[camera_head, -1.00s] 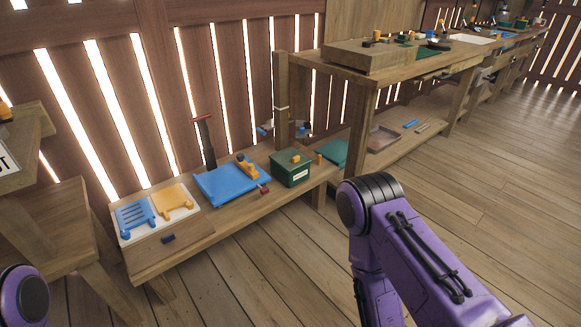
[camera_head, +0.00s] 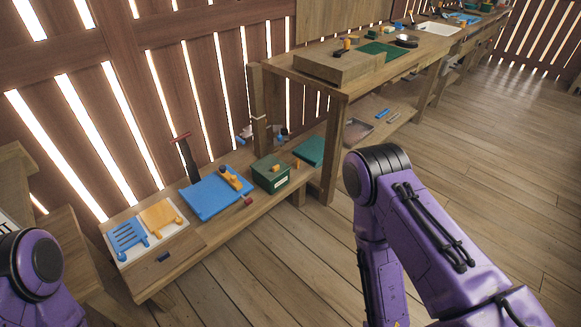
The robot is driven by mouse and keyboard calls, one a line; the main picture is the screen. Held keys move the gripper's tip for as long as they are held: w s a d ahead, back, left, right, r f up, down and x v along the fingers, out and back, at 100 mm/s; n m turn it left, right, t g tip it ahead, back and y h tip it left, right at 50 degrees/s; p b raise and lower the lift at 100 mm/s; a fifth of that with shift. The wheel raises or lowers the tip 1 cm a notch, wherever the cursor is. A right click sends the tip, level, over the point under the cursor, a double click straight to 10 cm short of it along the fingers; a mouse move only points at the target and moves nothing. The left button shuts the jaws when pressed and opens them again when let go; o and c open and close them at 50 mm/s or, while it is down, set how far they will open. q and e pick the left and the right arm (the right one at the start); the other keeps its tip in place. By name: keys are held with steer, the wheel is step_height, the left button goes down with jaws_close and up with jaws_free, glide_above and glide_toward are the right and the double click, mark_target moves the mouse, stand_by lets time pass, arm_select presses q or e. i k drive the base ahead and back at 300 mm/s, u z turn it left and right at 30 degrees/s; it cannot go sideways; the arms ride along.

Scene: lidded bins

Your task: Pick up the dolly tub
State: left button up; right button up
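I cannot make out a thing that is surely the dolly tub. A small green lidded box (camera_head: 271,176) with a white label stands on the low wooden bench, and an orange piece lies on its lid. Parts of my two purple arms show at the lower left and the lower right. Both grippers are outside the view, so their state is hidden.
The low bench (camera_head: 222,227) also holds a blue mat (camera_head: 208,198), a white tray (camera_head: 180,234) with blue and orange pieces, and a green slab (camera_head: 312,151). A taller workbench (camera_head: 318,83) runs along the wall to the back right. The plank floor (camera_head: 500,150) at right is clear.

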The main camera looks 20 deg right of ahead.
mark_target(270, 173)
steer(key=z, duration=0.65)
steer(key=i, duration=0.8)
steer(key=z, duration=0.65)
steer(key=i, duration=1)
steer(key=u, duration=0.65)
steer(key=i, duration=0.6)
steer(key=u, duration=0.35)
